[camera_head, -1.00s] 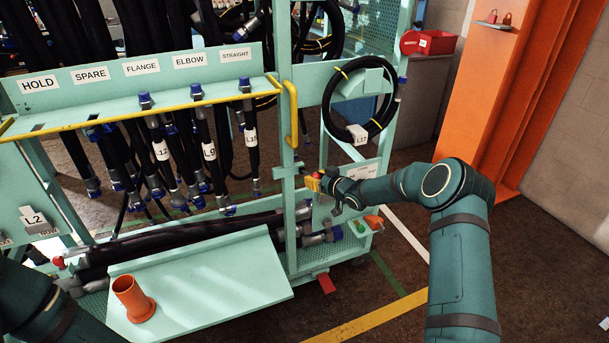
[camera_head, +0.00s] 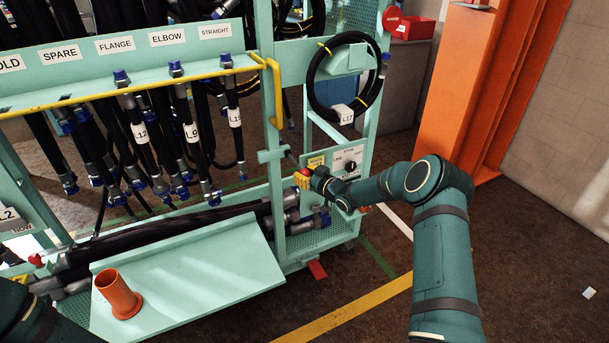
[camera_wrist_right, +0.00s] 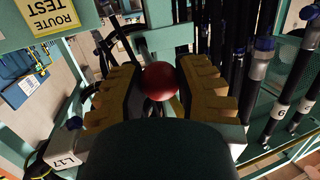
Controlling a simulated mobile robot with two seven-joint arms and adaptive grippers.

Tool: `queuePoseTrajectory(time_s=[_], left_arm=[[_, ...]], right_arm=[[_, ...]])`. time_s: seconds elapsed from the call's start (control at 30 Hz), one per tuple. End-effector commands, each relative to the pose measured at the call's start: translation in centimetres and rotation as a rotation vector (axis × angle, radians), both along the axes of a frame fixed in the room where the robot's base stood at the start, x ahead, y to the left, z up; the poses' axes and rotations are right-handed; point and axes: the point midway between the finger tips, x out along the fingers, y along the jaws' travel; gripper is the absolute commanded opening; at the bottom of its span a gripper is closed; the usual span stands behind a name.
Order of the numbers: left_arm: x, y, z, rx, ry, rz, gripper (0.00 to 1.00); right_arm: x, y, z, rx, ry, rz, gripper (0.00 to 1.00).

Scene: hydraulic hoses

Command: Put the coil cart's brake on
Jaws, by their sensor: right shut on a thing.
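The coil cart is a pale green frame (camera_head: 268,100) hung with black hoses in the head view. A red ball knob (camera_wrist_right: 160,80) sits between the yellow fingers of my right gripper (camera_head: 303,180) in the wrist view. The gripper is shut on it, beside the cart's front post; a thin rod shows just above it in the head view. A red pedal-like tab (camera_head: 317,270) sticks out low at the cart's base; I cannot tell which part is the brake. My left gripper is out of view; only part of that arm shows at bottom left.
A panel with a black selector knob (camera_head: 351,167) is just behind my right gripper. A coiled hose (camera_head: 318,85) tagged L17 hangs above it. An orange cup (camera_head: 118,294) stands on the sloped shelf (camera_head: 190,270).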

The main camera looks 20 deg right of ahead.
Motion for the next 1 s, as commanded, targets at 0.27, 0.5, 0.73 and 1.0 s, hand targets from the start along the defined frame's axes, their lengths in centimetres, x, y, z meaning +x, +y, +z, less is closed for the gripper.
queuePoseTrajectory(time_s=[0.27, 0.5, 0.73, 1.0], left_arm=[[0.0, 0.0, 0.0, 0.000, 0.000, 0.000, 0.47], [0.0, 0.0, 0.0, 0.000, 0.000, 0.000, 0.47], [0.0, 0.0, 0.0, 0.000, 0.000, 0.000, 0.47], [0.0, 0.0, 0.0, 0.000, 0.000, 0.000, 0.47]], right_arm=[[-0.1, 0.1, -0.4, 0.001, 0.008, 0.002, 0.00], [-0.1, 0.1, -0.3, 0.000, 0.005, 0.001, 0.67], [-0.2, 0.0, -0.1, 0.001, 0.003, 0.000, 0.67], [-3.5, -1.2, 0.4, 0.000, 0.004, -0.002, 0.67]])
